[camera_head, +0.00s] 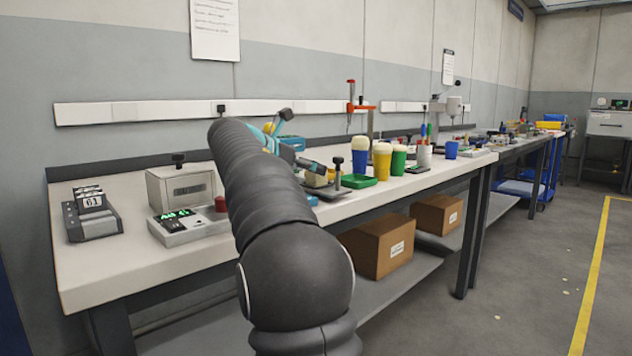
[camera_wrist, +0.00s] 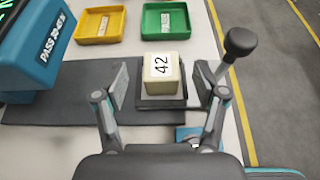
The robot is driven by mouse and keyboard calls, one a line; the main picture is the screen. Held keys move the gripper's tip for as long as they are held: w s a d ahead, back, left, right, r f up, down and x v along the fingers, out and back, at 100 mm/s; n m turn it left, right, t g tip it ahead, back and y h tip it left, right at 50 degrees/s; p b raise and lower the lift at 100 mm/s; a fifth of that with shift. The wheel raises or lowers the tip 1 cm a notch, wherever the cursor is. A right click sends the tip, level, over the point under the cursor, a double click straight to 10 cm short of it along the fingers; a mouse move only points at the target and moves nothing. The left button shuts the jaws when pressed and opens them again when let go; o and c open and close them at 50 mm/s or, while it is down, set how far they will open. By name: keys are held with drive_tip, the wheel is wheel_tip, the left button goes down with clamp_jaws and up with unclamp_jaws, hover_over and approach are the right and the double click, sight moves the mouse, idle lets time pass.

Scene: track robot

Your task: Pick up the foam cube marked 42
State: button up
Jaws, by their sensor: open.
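The foam cube marked 42 (camera_wrist: 162,68) is pale cream with a black-on-white label on its upper face. In the wrist view it sits on a small dark plate (camera_wrist: 162,103). My gripper (camera_wrist: 161,78) is open, with one finger to the left of the cube and one to the right, and a gap shows on each side. In the head view the cube (camera_head: 316,180) shows small and partly covered, beyond my dark arm. My gripper (camera_head: 308,166) is seen there just over it, its fingers hard to make out.
A black-knobbed post (camera_wrist: 239,44) stands close to the right finger. A teal box (camera_wrist: 42,40) marked PASS is at left. Yellow (camera_wrist: 101,25) and green (camera_wrist: 166,21) trays lie beyond the cube. The bench edge is at right. Cups (camera_head: 382,160) stand farther along the bench.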

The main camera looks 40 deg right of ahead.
drive_tip(key=x, duration=0.3)
drive_tip(key=shift+f, duration=0.1)
drive_tip(key=c, duration=0.8)
drive_tip(key=shift+c, duration=0.2)
